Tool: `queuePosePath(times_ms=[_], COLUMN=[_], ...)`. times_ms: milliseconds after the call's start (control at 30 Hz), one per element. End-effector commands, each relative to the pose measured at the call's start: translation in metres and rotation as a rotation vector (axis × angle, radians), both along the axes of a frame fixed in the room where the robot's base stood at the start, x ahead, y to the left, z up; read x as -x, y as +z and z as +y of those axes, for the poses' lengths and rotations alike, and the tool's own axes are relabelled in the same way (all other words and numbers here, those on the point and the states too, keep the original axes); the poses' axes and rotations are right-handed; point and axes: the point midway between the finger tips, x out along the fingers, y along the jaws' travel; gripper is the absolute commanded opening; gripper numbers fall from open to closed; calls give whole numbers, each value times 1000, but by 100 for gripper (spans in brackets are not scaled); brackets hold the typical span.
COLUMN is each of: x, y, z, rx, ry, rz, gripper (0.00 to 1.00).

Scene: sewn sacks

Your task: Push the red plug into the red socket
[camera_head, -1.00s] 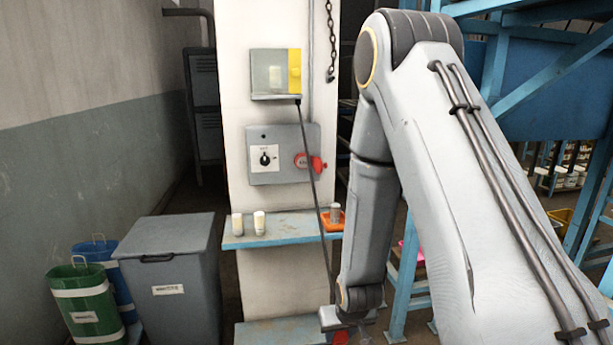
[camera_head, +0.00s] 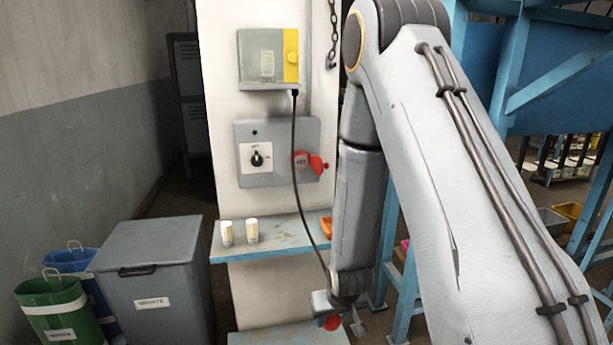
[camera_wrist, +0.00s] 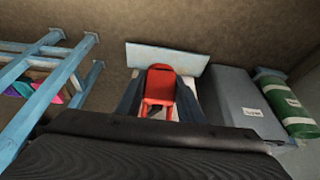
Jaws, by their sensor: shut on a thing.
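The red socket (camera_head: 301,162) is on the right side of a grey switch panel (camera_head: 257,178) on the white pillar. A red cover stands out at its right. My gripper (camera_head: 343,318) is low, in front of the pillar and below the shelf. It is shut on the red plug (camera_head: 332,323), which shows better between the fingers in the wrist view (camera_wrist: 160,88). A black cable (camera_head: 297,190) hangs from the box above and runs down toward the plug. The plug is well below the socket and apart from it.
A grey bin (camera_head: 155,270) and a green bin (camera_head: 52,308) stand at left. Blue racking (camera_head: 500,75) is at right.

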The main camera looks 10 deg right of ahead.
Motion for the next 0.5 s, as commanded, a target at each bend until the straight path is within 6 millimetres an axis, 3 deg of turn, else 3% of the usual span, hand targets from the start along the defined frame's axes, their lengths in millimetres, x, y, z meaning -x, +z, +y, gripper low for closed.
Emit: queuePosePath(times_ms=[133,233,367,500], x=[-8,-31,-84,-151], y=[1,5,20,54], z=[0,0,1,1], rx=[0,0,0,0], ry=[0,0,2,2], rz=[-16,-62,-192,-425], gripper=[3,3,3,3])
